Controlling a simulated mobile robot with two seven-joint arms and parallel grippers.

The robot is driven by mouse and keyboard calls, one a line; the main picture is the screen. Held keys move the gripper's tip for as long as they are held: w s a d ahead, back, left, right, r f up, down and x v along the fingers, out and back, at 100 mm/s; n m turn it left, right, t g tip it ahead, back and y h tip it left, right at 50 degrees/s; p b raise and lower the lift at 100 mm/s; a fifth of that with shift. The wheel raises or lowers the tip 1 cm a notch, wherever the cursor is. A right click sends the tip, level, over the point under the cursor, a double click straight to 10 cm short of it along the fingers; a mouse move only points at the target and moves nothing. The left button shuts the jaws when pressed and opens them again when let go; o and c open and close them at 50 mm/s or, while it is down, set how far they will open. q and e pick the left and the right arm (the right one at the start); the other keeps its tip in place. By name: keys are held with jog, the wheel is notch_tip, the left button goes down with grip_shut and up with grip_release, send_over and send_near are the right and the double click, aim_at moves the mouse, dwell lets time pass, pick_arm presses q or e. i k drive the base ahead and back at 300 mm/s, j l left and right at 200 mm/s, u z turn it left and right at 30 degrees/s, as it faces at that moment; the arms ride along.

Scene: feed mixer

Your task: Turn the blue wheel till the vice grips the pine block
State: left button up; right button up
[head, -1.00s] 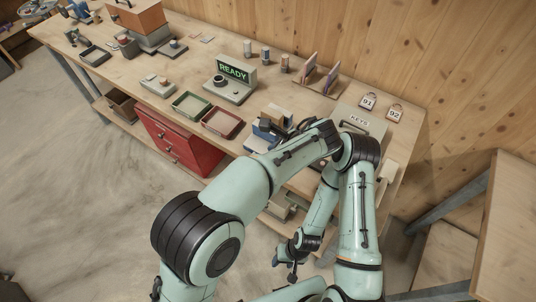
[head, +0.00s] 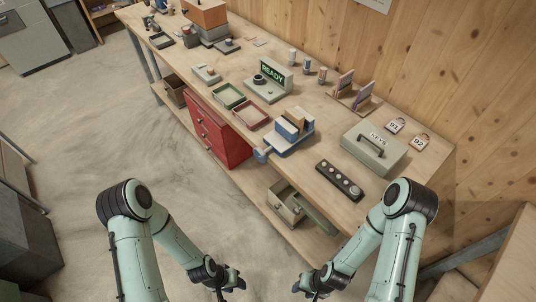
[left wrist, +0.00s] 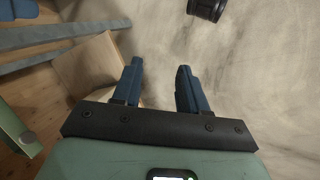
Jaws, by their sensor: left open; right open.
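The blue vice (head: 283,137) stands at the front edge of the workbench, near its middle. A pine block (head: 293,118) stands upright in it between the jaws; I cannot tell from here if the jaws touch it. The blue wheel (head: 261,155) shows small at the vice's front end, over the bench edge. My left gripper (head: 232,286) is low in front of the bench, well away from the wheel. Its two blue fingers (left wrist: 158,88) are apart and empty in the left wrist view. My right gripper (head: 305,288) is also low, apart from everything, with its fingers small.
A grey KEYS box (head: 374,149) and a dark button strip (head: 339,181) lie right of the vice. Green (head: 228,96) and red (head: 250,116) trays and a READY display (head: 272,73) stand left and behind. An open drawer (head: 287,205) juts below. Floor in front is clear.

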aim_at(259, 153)
jog(key=z, duration=1.4)
jog(key=j+z, duration=0.6)
jog(key=z, duration=0.15)
jog(key=k+j+z, duration=0.1)
jog(key=j+z, duration=0.15)
jog(key=z, duration=0.15)
jog(key=k+j+z, duration=0.55)
jog(key=j+z, duration=0.15)
jog(key=j, duration=0.15)
jog(key=k+j+z, duration=0.2)
jog(key=k+j, duration=0.55)
jog(key=j, duration=0.45)
